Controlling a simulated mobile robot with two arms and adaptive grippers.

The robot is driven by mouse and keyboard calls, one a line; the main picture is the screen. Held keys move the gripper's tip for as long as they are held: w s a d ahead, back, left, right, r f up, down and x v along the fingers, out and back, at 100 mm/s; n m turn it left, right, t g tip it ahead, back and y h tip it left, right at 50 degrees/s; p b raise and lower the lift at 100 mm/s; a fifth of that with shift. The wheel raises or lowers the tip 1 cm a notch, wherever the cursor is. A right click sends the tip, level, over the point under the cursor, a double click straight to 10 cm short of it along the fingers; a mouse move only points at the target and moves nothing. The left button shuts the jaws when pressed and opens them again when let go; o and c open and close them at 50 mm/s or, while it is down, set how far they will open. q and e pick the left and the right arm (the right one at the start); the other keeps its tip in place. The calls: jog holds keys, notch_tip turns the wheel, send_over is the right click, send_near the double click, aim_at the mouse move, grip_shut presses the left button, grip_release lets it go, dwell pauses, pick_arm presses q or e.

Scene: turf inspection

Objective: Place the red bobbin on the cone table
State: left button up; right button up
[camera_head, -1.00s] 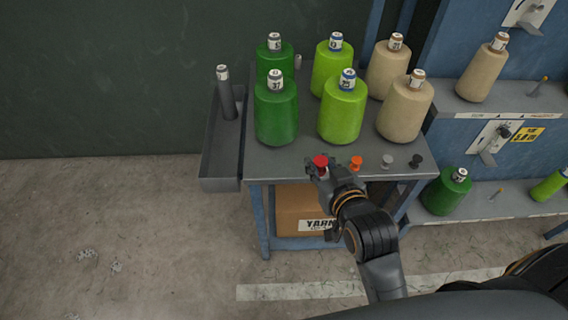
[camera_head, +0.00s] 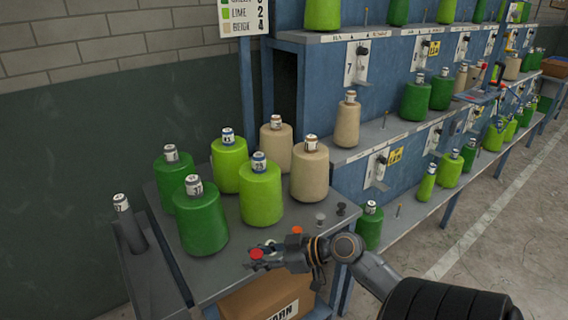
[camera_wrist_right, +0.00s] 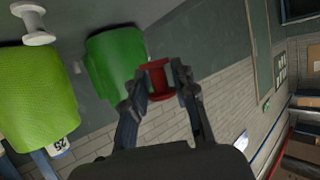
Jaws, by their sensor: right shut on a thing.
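The red bobbin (camera_head: 256,254) is between the fingers of my right gripper (camera_head: 262,260), at the front edge of the cone table (camera_head: 218,270). The right wrist view shows the red bobbin (camera_wrist_right: 160,80) gripped between both fingertips (camera_wrist_right: 158,88). I cannot tell whether it touches the tabletop. The cone table is grey-topped and carries green cones (camera_head: 202,222), lime cones (camera_head: 260,192) and beige cones (camera_head: 310,172). My left gripper is not in view.
An orange bobbin (camera_head: 297,230), a white one (camera_head: 320,219) and a black one (camera_head: 341,208) stand along the table's front edge. A grey side tray (camera_head: 150,270) with a post is at left. A blue shelf rack (camera_head: 385,60) with more cones is at right.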

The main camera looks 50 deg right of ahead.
notch_tip(320, 180, up, 2)
jog(key=d+r, duration=0.1)
jog(key=d, duration=0.1)
jog(key=b, duration=0.2)
send_over(212, 284)
jog(key=d, duration=0.1)
jog(key=shift+n+y, duration=0.3)
jog(key=shift+n, duration=0.1)
jog(key=f, duration=0.8)
jog(key=shift+s, duration=0.35)
jog(key=shift+w+a+f+b, duration=0.2)
jog(key=shift+f+b, duration=0.05)
jog(key=shift+f, duration=0.15)
jog(key=shift+w+a+f+b, duration=0.15)
jog(key=shift+a+f+b, duration=0.05)
jog(key=shift+f, duration=0.15)
notch_tip(212, 284, down, 3)
jog(key=shift+a+f+g+b, duration=0.15)
jog(key=shift+g+b, duration=0.15)
jog(key=shift+b, duration=0.8)
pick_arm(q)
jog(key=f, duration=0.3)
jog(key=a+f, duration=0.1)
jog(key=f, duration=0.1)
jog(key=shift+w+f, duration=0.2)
pick_arm(e)
jog(key=o, duration=0.9)
jog(key=shift+o, duration=0.2)
